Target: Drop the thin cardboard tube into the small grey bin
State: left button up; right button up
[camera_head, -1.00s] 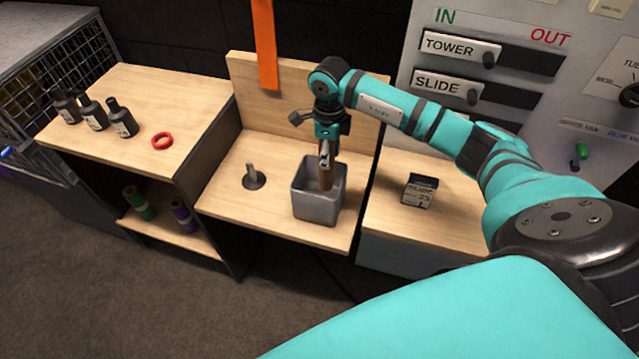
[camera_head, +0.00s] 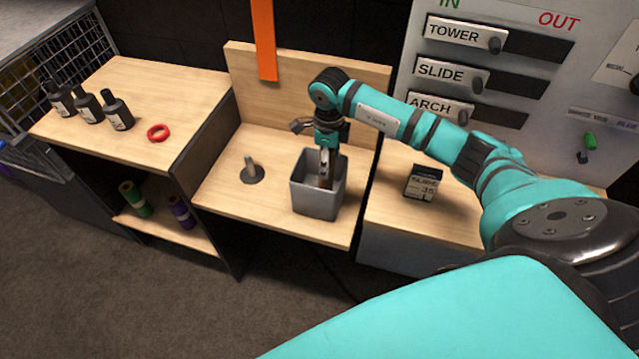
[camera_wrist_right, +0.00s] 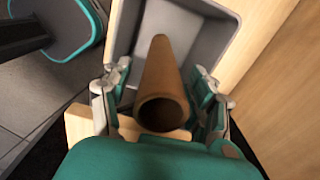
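The thin brown cardboard tube (camera_wrist_right: 160,80) is inside the small grey bin (camera_head: 316,202). In the head view only a little of the tube (camera_head: 326,183) shows below my right gripper (camera_head: 325,170). In the right wrist view the tube's open end faces the camera, between the fingers of my right gripper (camera_wrist_right: 163,72). Gaps show on both sides of the tube, so the fingers are open around it. The fingertips reach down into the mouth of the bin. The tube's lower end is hidden in the head view. My left gripper is not in view.
The bin stands on a wooden shelf (camera_head: 225,193) beside a small peg on a round dark base (camera_head: 252,172). Black bottles (camera_head: 88,106) and a red ring (camera_head: 158,132) are on the left counter. A small dark box (camera_head: 422,183) stands right of the bin.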

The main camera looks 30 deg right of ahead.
notch_tip(320, 180, up, 12)
dwell(0.7)
